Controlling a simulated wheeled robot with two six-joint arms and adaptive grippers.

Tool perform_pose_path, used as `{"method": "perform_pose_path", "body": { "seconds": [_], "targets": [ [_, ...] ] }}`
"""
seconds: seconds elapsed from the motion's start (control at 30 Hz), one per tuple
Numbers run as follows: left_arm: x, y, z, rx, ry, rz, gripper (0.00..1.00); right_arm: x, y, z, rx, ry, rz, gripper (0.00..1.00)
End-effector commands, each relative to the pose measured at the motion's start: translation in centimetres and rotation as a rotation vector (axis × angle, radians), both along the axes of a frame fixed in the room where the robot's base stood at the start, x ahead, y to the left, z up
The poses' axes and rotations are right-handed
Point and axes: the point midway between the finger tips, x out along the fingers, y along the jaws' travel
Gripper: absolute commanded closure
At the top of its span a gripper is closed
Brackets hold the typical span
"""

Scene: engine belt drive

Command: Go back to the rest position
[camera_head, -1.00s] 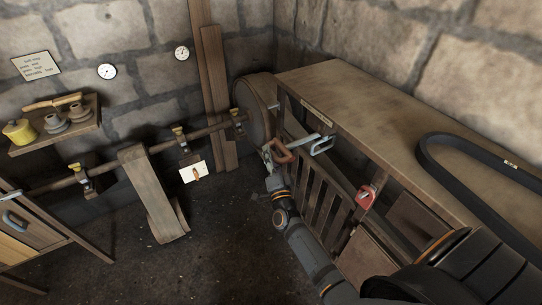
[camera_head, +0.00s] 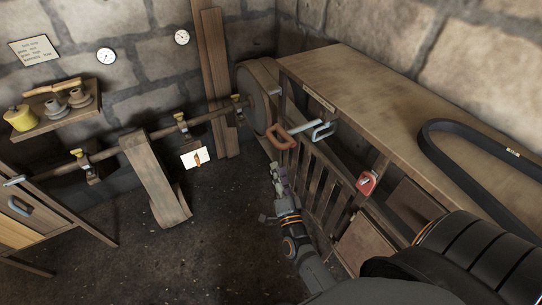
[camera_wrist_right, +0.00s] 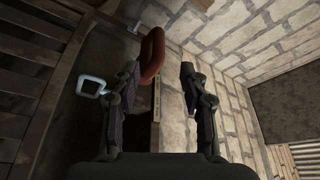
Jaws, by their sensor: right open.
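My right gripper (camera_head: 278,180) shows in the head view in front of the slatted guard, below the orange-brown handle (camera_head: 281,138) and apart from it. In the right wrist view my right gripper (camera_wrist_right: 160,75) has its two dark fingers spread, with nothing held between them. The orange-brown handle (camera_wrist_right: 152,52) shows beyond the fingers there. A light blue handle (camera_wrist_right: 91,86) shows to the left of them. My left gripper is not in view.
A wooden bench (camera_head: 365,85) with a black belt (camera_head: 440,160) on it runs along the right. A red handle (camera_head: 367,183) is on its front. A wooden wheel (camera_head: 253,100) and shaft (camera_head: 208,117) stand behind. The dark floor (camera_head: 225,240) at centre is clear.

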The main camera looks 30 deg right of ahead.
Motion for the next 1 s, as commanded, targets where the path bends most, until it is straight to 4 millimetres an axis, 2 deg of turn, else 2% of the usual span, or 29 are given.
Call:
{"method": "perform_pose_path", "body": {
  "seconds": [0.17,0.27,0.37,0.47,0.5,0.57,0.6,0.67,0.7,0.77,0.8,0.9,1.0],
  "targets": [
    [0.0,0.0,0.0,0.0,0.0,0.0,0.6,0.0,0.0,-0.1,-0.001,0.002,0.001,0.56],
    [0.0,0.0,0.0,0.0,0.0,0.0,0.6,0.1,0.3,-1.9,-0.026,0.052,0.014,0.56],
    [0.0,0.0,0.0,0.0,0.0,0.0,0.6,-0.2,1.3,-7.5,-0.102,0.206,0.06,0.56],
    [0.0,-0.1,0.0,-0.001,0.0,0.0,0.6,-2.0,2.2,-15.9,-0.22,0.437,0.137,0.56],
    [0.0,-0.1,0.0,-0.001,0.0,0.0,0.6,-3.2,2.4,-19.3,-0.271,0.533,0.173,0.56],
    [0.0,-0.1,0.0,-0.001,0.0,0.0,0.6,-5.5,2.6,-24.2,-0.346,0.675,0.229,0.56],
    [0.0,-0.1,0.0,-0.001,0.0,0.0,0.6,-7.4,2.5,-27.3,-0.396,0.768,0.269,0.56],
    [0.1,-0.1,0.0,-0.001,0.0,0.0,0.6,-10.5,2.2,-31.7,-0.466,0.905,0.332,0.56],
    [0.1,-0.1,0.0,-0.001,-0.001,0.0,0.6,-13.0,1.9,-34.4,-0.512,0.998,0.377,0.56],
    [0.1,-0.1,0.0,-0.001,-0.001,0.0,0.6,-17.0,1.2,-38.0,-0.579,1.134,0.448,0.56],
    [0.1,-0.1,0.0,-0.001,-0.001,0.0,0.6,-19.7,0.6,-40.1,-0.62,1.22,0.496,0.56],
    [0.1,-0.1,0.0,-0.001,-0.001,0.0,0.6,-26.5,-1.0,-43.9,-0.706,1.414,0.613,0.56],
    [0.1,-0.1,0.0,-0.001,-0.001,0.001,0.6,-31.9,-2.6,-46.0,-0.765,1.559,0.711,0.56]
  ]
}}
